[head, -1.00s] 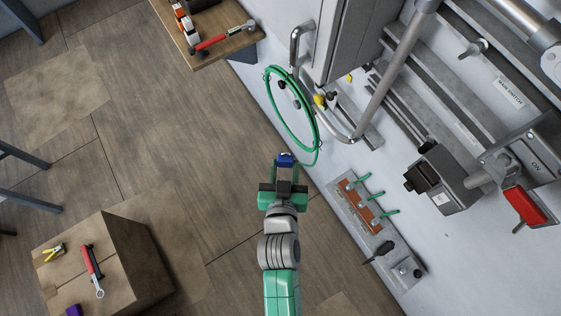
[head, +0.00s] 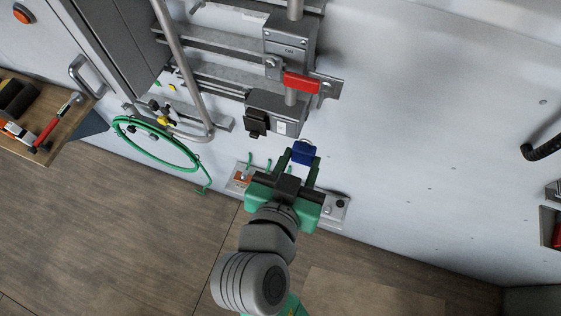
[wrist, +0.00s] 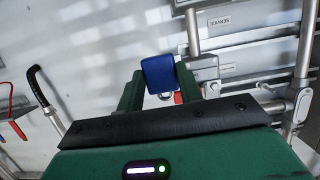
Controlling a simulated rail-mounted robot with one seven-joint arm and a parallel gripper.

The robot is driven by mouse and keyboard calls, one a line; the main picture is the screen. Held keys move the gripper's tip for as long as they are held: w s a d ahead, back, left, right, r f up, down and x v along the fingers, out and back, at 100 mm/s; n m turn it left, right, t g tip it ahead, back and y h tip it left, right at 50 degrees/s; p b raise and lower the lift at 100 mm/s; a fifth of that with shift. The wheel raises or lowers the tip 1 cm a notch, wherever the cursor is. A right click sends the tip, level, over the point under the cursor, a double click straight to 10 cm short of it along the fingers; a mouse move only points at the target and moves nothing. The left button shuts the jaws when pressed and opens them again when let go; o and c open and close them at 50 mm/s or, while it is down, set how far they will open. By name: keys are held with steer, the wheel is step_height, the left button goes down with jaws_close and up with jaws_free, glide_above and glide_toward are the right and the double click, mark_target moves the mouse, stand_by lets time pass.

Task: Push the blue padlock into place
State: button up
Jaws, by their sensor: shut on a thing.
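The blue padlock (head: 303,152) is held between the fingertips of my gripper (head: 301,166), in front of the white wall in the head view. In the wrist view the padlock (wrist: 158,74) sits between the two green fingers, with part of its metal shackle showing below the blue body. My gripper is shut on it. The red switch handle (head: 301,82) is on a grey box above and apart from the padlock, with a flat bracket (head: 329,88) beside it. Part of the shackle is hidden in the head view.
A grey box with a black clip (head: 256,121) hangs just up and left of my gripper. A low panel with green levers (head: 248,160) lies behind my gripper. A green hose loop (head: 150,143) hangs on the left. The wall to the right is mostly clear.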

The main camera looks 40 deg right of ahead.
mark_target(304, 143)
steer(key=shift+w+d, duration=0.45)
steer(key=shift+d, duration=0.4)
steer(key=shift+w+d, duration=0.5)
steer(key=shift+d, duration=0.3)
steer(key=shift+w+d, duration=0.45)
steer(key=shift+d, duration=0.4)
steer(key=shift+d, duration=0.1)
steer(key=shift+w+d, duration=0.5)
steer(key=shift+d, duration=0.4)
steer(key=shift+w+d, duration=0.5)
steer(key=shift+d, duration=0.4)
steer(key=o, duration=1.1)
steer(key=v, duration=0.7)
steer(key=shift+s+a+b, duration=0.15)
steer(key=shift+a+b, duration=0.15)
steer(key=shift+b, duration=0.05)
steer(key=shift+r, duration=0.1)
